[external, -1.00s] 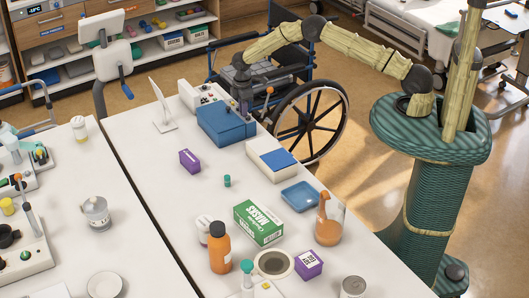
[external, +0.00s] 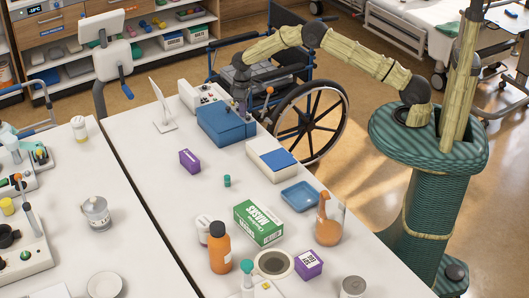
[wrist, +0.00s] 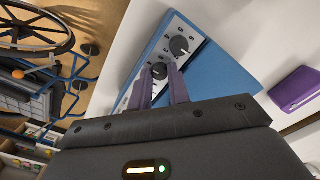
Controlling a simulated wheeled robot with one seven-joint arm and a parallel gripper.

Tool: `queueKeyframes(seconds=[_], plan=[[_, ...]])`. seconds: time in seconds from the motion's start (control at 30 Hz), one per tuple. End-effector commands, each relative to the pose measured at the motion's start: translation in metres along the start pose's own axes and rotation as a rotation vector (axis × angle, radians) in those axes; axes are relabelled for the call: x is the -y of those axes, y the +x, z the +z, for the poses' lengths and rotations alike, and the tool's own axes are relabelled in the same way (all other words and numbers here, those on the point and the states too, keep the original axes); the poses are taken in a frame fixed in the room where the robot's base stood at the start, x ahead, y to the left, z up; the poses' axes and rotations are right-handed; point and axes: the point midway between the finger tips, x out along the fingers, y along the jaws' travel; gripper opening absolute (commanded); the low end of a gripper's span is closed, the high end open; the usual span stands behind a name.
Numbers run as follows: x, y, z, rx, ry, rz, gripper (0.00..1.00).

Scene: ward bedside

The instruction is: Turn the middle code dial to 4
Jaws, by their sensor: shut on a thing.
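The blue code box (external: 222,124) stands at the far end of the white table in the external view. In the wrist view it (wrist: 215,75) shows a pale panel (wrist: 150,53) with a row of dark round dials. One dial (wrist: 181,45) is in plain view at the upper right. The middle dial (wrist: 159,70) sits between the fingers of my gripper (wrist: 161,76), which is shut on it. Its pointer and the number it faces cannot be read. The lower-left end of the panel is partly hidden by a finger. My gripper also shows at the box in the external view (external: 242,108).
A white device (external: 198,96) stands just behind the box, and a white and blue box (external: 271,160) in front. A purple box (external: 190,160) lies to the left. A wheelchair (external: 310,118) stands beyond the table's edge, beneath my arm.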

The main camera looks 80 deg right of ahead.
Motion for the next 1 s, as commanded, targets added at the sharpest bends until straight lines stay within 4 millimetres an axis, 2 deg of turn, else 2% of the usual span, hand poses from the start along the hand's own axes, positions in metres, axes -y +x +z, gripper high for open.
queueKeyframes(seconds=[0.47, 0.5, 0.53, 0.83, 1.0], plan=[[0.000, -0.002, -0.001, -0.004, 0.029, 0.001, 0.00], [0.000, -0.002, -0.001, -0.004, 0.029, 0.001, 0.20], [0.000, -0.002, -0.001, -0.004, 0.029, 0.001, 0.26], [0.000, -0.002, -0.001, -0.002, 0.028, 0.000, 0.27], [0.000, -0.013, -0.001, -0.003, 0.028, 0.000, 0.27]])
